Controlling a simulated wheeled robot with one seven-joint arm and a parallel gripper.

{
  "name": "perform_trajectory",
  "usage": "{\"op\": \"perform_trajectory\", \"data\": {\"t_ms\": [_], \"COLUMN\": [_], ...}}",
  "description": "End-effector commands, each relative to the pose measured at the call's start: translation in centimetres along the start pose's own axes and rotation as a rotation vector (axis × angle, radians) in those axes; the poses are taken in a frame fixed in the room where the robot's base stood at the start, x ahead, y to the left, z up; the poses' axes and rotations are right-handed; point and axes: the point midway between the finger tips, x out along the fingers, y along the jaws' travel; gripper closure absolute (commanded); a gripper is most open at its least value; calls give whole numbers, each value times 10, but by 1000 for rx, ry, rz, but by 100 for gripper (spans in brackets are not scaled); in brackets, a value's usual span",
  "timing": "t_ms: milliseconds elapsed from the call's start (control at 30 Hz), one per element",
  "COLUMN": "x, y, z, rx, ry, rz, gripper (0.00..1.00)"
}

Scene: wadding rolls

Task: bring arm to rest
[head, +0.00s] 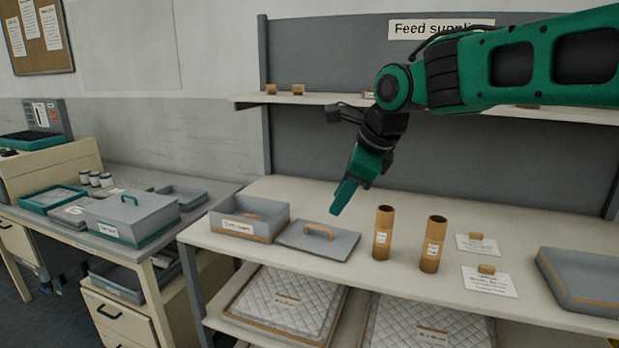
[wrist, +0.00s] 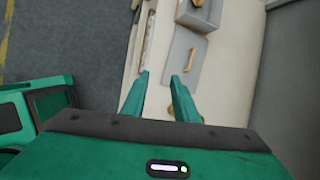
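My gripper (head: 343,197) hangs from my green arm, above the shelf near a grey lid with a wooden handle (head: 330,246). In the wrist view my gripper (wrist: 158,78) shows two green fingers apart with nothing between them, so it is open and empty. The lid also shows in the wrist view (wrist: 200,50), beyond the fingertips. The gripper does not appear to touch anything.
A grey box (head: 240,222) stands left of the lid. Two brown tubes (head: 382,240) stand upright to its right. Labels with wooden blocks lie further right, beside a grey tray (head: 580,275). An upper shelf (head: 240,98) runs behind my arm. Quilted pads (head: 290,295) lie below.

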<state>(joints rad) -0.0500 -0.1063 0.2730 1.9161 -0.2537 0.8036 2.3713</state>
Motion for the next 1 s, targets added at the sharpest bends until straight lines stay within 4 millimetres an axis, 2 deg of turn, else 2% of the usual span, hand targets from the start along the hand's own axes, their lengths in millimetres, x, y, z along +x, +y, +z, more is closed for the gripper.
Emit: {"op": "perform_trajectory", "data": {"t_ms": [33,367,467,567,767,1000], "x": [1,-9,-14,-20,-36,-57], "y": [-3,-4,0,7,39,99], "z": [-13,-88,-117,-155,-245,-335], "rx": [-13,-172,-241,-331,-550,-807], "ry": [16,116,154,200,284,305], "rz": [-2,0,11,35,134,292], "gripper": [73,73,73,73,73,73]}}
